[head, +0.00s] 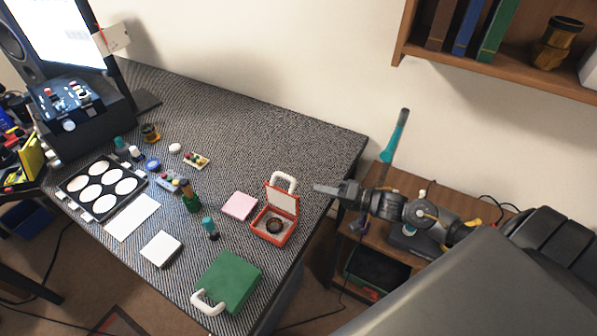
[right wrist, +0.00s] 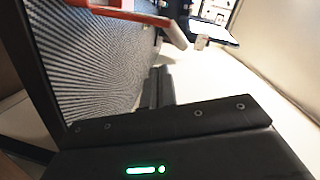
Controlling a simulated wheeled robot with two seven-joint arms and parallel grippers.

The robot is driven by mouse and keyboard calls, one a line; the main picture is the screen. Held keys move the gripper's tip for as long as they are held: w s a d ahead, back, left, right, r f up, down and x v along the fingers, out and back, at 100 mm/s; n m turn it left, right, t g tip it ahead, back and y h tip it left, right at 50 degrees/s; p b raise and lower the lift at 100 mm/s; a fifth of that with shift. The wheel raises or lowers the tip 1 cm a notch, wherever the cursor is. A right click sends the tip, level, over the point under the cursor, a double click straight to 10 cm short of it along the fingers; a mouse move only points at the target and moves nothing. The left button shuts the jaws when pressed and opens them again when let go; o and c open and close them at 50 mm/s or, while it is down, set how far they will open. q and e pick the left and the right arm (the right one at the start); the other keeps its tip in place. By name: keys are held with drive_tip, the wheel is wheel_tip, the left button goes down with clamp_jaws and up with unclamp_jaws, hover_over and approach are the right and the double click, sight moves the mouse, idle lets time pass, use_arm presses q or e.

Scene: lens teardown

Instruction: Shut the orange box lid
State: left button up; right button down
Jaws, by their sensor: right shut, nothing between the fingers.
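The orange box (head: 268,235) stands on the desk near its right edge in the head view. Its lid (head: 283,201) is up, with a white handle (head: 284,181) on the far side. A dark ring-shaped part (head: 275,226) lies inside the box. My right gripper (head: 317,188) is shut and empty, to the right of the raised lid and apart from it. My left gripper is not in view.
A green case (head: 228,281) with a white handle lies in front of the orange box. A pink pad (head: 240,206) and a small teal-capped bottle (head: 210,228) stand to its left. A wooden shelf (head: 500,70) hangs at upper right. The desk (head: 270,130) behind the box is clear.

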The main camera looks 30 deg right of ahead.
sight(284, 192)
wheel_tip(284, 192, up, 3)
drive_tip(key=d+y, duration=0.3)
drive_tip(key=p+x, duration=0.2)
drive_tip(key=x, duration=0.8)
drive_tip(key=shift+a+f+m+g, duration=0.25)
drive_tip(key=shift+a+m+g, duration=0.05)
drive_tip(key=shift+m, duration=0.1)
drive_tip(key=shift+w+d, duration=0.1)
drive_tip(key=shift+w, duration=0.05)
